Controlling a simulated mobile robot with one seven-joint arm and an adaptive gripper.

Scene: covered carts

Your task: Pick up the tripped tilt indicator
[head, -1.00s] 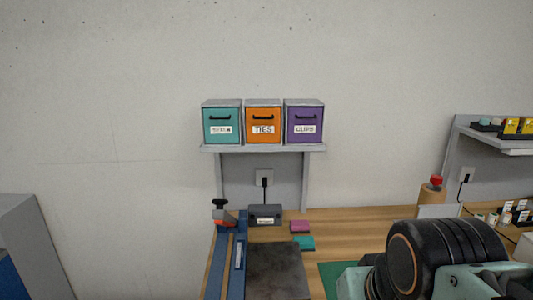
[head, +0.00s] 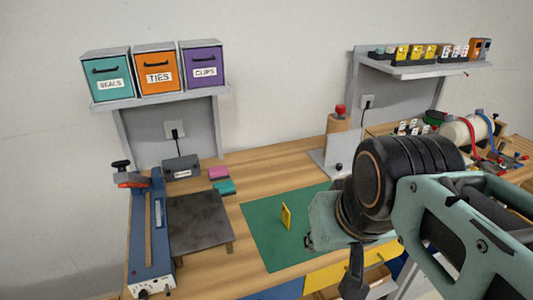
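A small yellow tag-like piece (head: 286,217), possibly a tilt indicator, stands upright on the green mat (head: 262,238) in the head view. Several yellow pieces (head: 416,52) with dark faces stand in a row on the right wall shelf (head: 420,70). They are too small to tell whether any is tripped. My arm fills the right foreground. A dark part at its lower end (head: 354,272) may be my gripper, beyond the mat's near right side and apart from the yellow piece. Its fingers cannot be made out.
A blue sealer-like device (head: 150,235) and a dark plate (head: 200,222) stand left on the wooden bench. Teal, orange and purple drawer boxes (head: 155,70) sit on the left shelf. A red-knobbed post (head: 340,122) stands behind the mat. The mat's left part is clear.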

